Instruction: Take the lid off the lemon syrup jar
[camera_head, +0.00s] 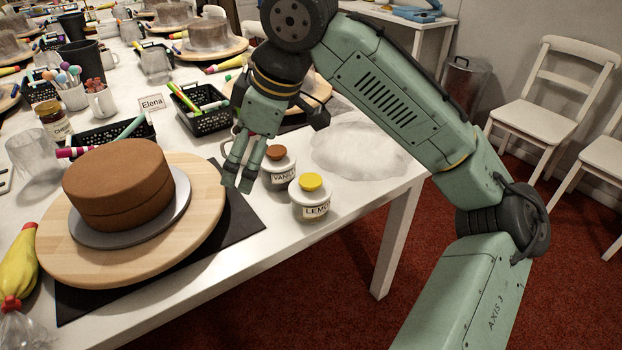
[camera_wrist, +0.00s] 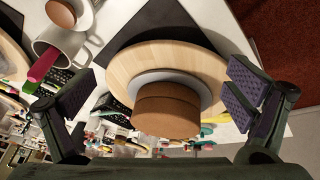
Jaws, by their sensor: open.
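The lemon syrup jar (camera_head: 309,209) stands upright near the table's right edge in the head view. Its label reads "LEMO". Its yellow lid (camera_head: 311,182) sits on top. My gripper (camera_head: 240,178) is open and empty, up and to the left of the lemon jar, between the cake and the vanilla jar (camera_head: 279,175). In the wrist view its two padded fingers (camera_wrist: 157,103) are spread wide, with the brown cake between them in the picture. I cannot make out the lemon jar in the wrist view.
The vanilla jar, with a brown lid, stands close behind the lemon jar. A brown cake (camera_head: 124,190) sits on a wooden turntable (camera_head: 92,265) at left. A white fluffy heap (camera_head: 360,148) lies behind right. A black basket (camera_head: 206,122) stands farther back.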

